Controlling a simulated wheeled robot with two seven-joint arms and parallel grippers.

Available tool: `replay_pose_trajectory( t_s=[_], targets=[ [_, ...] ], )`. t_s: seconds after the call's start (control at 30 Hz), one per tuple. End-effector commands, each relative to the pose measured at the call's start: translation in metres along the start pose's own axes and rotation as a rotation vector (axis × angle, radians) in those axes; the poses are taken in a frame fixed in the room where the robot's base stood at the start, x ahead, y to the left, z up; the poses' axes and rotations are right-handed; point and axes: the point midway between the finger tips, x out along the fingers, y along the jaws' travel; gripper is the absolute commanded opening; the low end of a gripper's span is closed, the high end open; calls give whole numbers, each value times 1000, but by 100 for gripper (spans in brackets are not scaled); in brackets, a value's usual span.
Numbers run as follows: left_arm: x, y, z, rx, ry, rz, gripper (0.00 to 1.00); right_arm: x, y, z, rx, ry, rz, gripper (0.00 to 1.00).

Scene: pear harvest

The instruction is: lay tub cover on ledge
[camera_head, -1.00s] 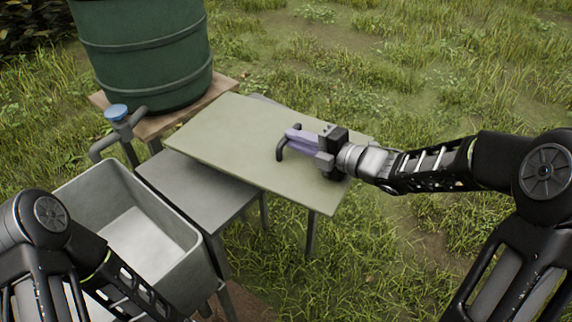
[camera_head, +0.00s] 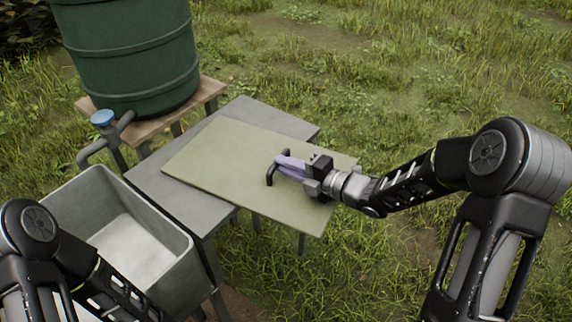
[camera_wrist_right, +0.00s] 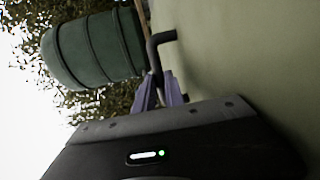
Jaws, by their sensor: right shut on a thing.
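The tub cover (camera_head: 225,150) is a flat, pale green panel with a dark bar handle (camera_head: 271,172). My right gripper (camera_head: 288,166) is shut on this handle from the right. In the right wrist view, the fingers (camera_wrist_right: 160,92) meet the handle beside the cover face (camera_wrist_right: 250,60). The cover overlaps the grey ledge (camera_head: 165,195), and its right part sticks out past the ledge's side. I cannot tell whether the cover touches the ledge or hovers over it. The grey tub (camera_head: 75,215) is open, left of the ledge. My left arm enters at lower left; its gripper is out of view.
A green barrel (camera_head: 130,60) stands on a wooden stand (camera_head: 155,128) behind the tub. A pipe tap with a blue knob (camera_head: 103,117) rises at the tub's back. Open grass lies right of the ledge.

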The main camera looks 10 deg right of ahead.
Motion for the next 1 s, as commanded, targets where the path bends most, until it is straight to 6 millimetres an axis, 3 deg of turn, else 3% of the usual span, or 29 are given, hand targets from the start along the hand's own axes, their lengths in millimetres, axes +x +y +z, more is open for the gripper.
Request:
replay_pose_trajectory(
  t_s=[0.3,0.33,0.6,1.0],
  targets=[
    [3,-1,0,0,0,0,36,1,0,0,-3,0,6,0],
    [3,-1,0,0,0,0,36,0,-2,0,-1,0,1,15],
    [2,-1,0,0,0,0,36,0,0,0,-1,0,1,36],
    [0,0,0,0,0,0,36,-6,1,1,-1,-3,1,36]
  ],
)
